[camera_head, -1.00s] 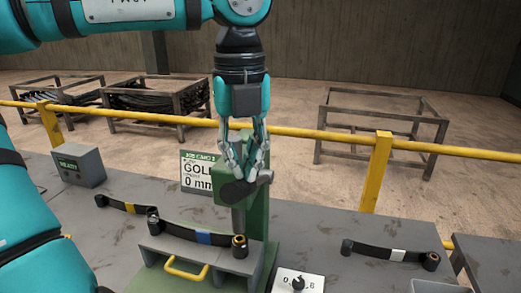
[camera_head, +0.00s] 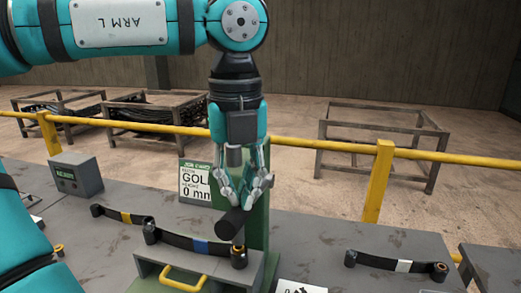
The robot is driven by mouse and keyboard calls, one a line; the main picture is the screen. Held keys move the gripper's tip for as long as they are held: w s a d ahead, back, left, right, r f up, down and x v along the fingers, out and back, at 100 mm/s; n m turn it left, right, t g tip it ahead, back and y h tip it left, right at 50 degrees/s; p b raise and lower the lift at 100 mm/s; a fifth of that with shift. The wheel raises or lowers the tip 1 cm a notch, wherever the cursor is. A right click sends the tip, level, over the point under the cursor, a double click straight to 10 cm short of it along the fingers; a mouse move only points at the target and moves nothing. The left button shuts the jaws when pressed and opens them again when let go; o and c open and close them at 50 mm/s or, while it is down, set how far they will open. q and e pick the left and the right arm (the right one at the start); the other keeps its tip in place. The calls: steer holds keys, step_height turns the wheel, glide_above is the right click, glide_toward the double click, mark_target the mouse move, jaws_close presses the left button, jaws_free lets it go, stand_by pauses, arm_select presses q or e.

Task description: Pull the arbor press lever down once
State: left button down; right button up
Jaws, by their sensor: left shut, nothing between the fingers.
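The green arbor press (camera_head: 258,225) stands at the bench's middle, its column partly hidden by my left arm. A dark cylindrical piece, which looks like the press lever's grip (camera_head: 232,223), shows tilted just under my fingertips. My left gripper (camera_head: 243,200) points down in front of the column, its fingers shut with nothing between them. The fingertips are at the top of the dark grip; whether they touch it is hard to tell. The rest of the lever is hidden. My right gripper is not in view.
A leaf spring with a blue band (camera_head: 200,246) lies on a grey block with a yellow handle (camera_head: 183,278) below the grip. A yellow-banded spring (camera_head: 122,214) and a white-banded spring (camera_head: 396,265) lie either side. A job card (camera_head: 194,182) and grey box (camera_head: 76,174) stand left.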

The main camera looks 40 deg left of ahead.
mark_target(239, 218)
arm_select(q)
steer(key=shift+f, duration=0.3)
steer(key=f+b, duration=0.2)
steer(key=f, duration=0.1)
steer(key=f+b, duration=0.1)
steer(key=b, duration=0.1)
steer(key=shift+s+d+f, duration=0.15)
steer(key=shift+s+f, duration=0.05)
steer(key=shift+s, duration=0.05)
stand_by(0.4)
step_height(239, 218, down, 4)
steer(key=b, duration=0.3)
steer(key=shift+w+f+b, duration=0.15)
steer(key=shift+b, duration=0.2)
steer(key=shift+f, duration=0.2)
